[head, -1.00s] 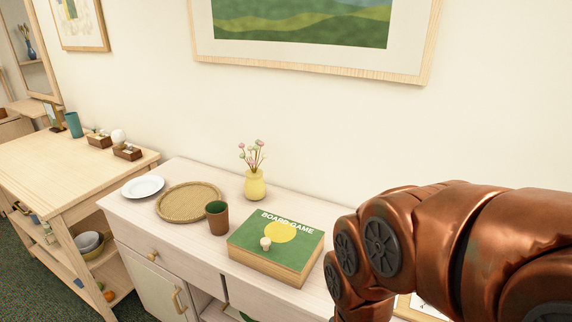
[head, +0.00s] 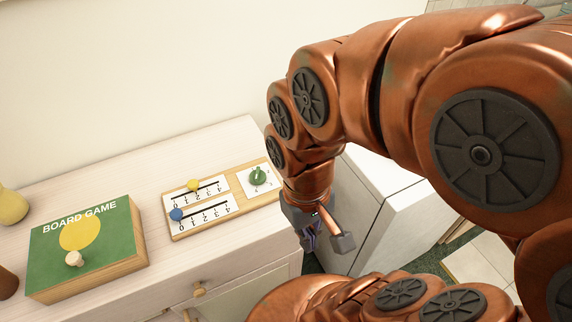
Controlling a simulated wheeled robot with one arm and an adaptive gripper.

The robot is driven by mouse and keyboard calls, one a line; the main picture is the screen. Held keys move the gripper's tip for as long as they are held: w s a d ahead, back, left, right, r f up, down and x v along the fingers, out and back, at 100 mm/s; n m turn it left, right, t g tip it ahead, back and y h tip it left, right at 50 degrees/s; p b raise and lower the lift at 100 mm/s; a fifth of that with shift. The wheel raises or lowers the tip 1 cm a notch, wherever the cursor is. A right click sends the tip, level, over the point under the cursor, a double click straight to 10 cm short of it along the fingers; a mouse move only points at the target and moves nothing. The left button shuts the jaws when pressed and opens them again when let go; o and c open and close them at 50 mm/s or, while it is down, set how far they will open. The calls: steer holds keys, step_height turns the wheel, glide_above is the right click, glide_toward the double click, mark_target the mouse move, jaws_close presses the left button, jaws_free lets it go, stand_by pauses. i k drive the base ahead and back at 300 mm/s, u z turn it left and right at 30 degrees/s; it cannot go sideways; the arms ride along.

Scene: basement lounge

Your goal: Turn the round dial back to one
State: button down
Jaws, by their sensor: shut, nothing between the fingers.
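A wooden control board (head: 176,236) lies on top of the pale sideboard (head: 148,166). At its right end is a white plate with a round green dial (head: 257,176); the marks around it are too small to read. My gripper (head: 325,247) is shut and empty. It hangs to the right of and nearer than the board, by the sideboard's right front corner, apart from the dial.
The board also carries two sliders, with a yellow knob (head: 194,185) and a blue knob (head: 176,214). A green board game box (head: 107,248) sits to the left. A white cabinet (head: 385,205) stands at the right. Sideboard top behind the board is clear.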

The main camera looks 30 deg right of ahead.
mark_target(257, 176)
steer(key=u, duration=1.55)
steer(key=k, duration=0.8)
steer(key=z, duration=0.45)
steer(key=i, duration=0.5)
